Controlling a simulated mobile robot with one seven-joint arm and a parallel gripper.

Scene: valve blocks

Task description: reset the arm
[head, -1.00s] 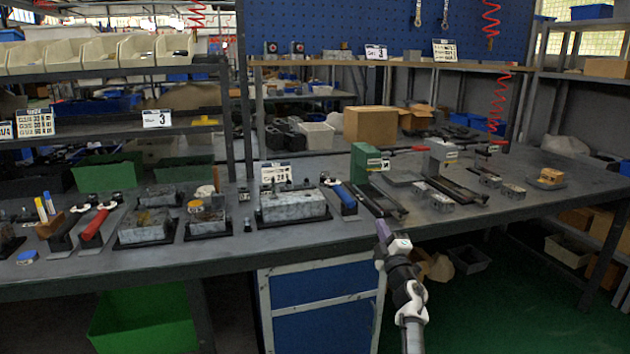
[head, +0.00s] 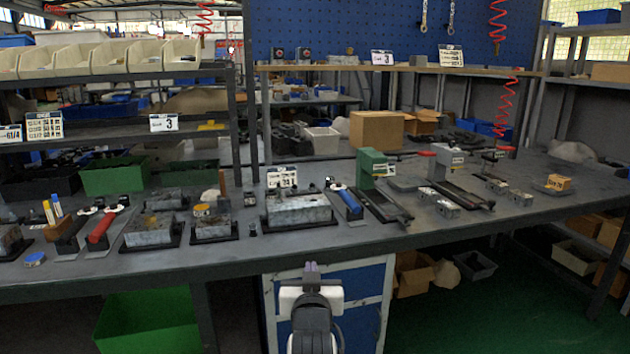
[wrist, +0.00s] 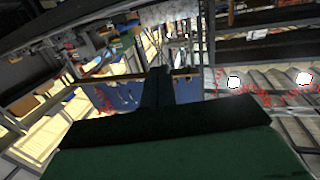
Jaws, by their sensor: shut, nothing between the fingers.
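My gripper (head: 311,267) is in front of the workbench, low in the middle of the head view, before the blue cabinet under the bench top. Its fingers are together and hold nothing. My white and dark arm runs down from it to the bottom edge of the view. In the wrist view the shut fingers (wrist: 157,88) stick up in the centre, dark and in shadow. Beyond them the wrist view shows the workshop at a steep tilt.
The bench top (head: 400,235) carries metal valve blocks (head: 298,208), a green block-shaped fixture (head: 371,166) and a red-handled tool (head: 101,227). A blue cabinet (head: 360,290) and a green bin (head: 147,322) stand below. Green floor (head: 470,315) is open at the lower right.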

